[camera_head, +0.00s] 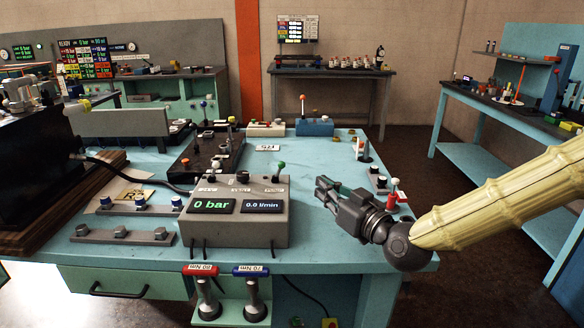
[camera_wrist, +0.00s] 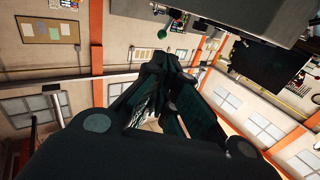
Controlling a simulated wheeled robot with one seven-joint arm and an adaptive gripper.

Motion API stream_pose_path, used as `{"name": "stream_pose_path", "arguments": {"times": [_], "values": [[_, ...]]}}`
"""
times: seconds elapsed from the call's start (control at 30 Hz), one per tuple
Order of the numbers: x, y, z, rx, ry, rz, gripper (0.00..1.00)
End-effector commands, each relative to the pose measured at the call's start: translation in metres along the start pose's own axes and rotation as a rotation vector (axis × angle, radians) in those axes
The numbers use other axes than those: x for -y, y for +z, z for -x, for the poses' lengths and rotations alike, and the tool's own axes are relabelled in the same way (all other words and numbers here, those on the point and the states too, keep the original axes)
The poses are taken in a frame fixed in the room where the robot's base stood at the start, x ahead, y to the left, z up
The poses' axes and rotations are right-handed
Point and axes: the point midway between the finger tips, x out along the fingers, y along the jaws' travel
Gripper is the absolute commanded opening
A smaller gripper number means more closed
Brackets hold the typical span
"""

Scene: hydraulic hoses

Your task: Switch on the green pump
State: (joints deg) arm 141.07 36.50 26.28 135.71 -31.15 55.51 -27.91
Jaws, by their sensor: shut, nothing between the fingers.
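A grey control box (camera_head: 240,232) stands on the blue bench, with two displays reading "0 bar" and "0.0 l/min". A lever with a green ball knob (camera_head: 280,166) stands upright at the right of its top; a green ball (camera_wrist: 162,34) also shows beyond my fingers in the wrist view. The labels on the box are too small to read surely. My gripper (camera_head: 323,190) is shut and empty, just right of the box and apart from the lever, its fingers pointing left. In the wrist view my gripper (camera_wrist: 162,68) has its fingertips together.
A red item (camera_head: 391,202) and a small block with knobs (camera_head: 378,182) stand near my wrist. Red and blue torque tools (camera_head: 205,295) hang at the bench front. A black manifold (camera_head: 205,155) lies behind the box. The bench (camera_head: 320,240) is clear between box and wrist.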

Motion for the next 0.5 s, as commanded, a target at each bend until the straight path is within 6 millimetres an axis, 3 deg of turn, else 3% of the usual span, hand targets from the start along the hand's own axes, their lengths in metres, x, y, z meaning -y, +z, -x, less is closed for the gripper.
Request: {"name": "stream_pose_path", "arguments": {"times": [0.17, 0.5], "values": [[0.000, 0.000, -0.010, 0.001, -0.001, 0.001, 0.00], [0.001, 0.001, -0.063, 0.001, -0.002, 0.000, 0.00]]}}
